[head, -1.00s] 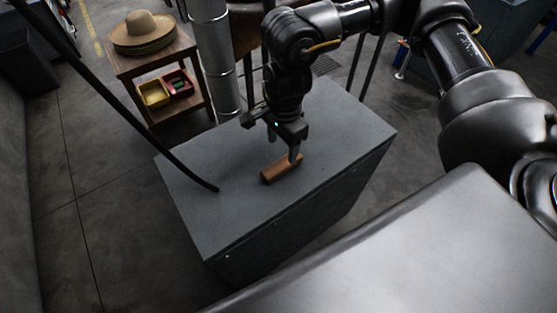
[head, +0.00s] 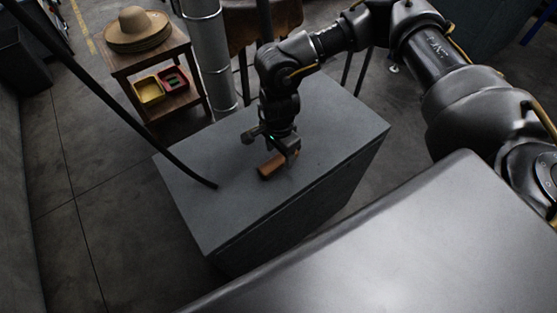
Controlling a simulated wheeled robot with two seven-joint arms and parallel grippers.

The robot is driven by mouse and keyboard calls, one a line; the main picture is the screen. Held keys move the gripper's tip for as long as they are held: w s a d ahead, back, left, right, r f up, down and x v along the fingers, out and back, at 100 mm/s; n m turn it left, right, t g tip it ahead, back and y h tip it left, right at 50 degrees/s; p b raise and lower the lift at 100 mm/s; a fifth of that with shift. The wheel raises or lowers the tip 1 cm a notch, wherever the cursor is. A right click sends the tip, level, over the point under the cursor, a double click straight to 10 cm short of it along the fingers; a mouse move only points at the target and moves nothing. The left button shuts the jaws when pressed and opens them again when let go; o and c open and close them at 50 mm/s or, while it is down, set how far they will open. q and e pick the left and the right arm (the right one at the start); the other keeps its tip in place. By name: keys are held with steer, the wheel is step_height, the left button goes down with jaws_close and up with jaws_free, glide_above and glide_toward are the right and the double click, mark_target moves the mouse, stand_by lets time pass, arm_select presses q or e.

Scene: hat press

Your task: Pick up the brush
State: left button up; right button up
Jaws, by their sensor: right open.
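The brush (head: 270,168) is a small brown wooden block. It lies on the grey top of a box-shaped cabinet (head: 219,222), right of the middle of that top. My right gripper (head: 277,157) points down at the brush from above, its jaws open. One finger shows at the brush's right end, and the gripper hides part of the brush. I cannot tell whether the fingers touch it. My left gripper is not in view.
A black cable or rod (head: 150,136) slants down to the cabinet top, left of the brush. A wooden side table (head: 180,45) behind holds stacked straw hats (head: 137,30), a yellow bin (head: 149,91) and a red bin (head: 173,79). A silver pipe (head: 208,55) stands beside it.

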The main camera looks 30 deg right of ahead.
mark_target(279, 159)
step_height(279, 159, down, 3)
steer(key=shift+w+f, duration=0.15)
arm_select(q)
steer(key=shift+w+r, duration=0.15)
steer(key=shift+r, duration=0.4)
arm_select(e)
steer(key=c, duration=1.1)
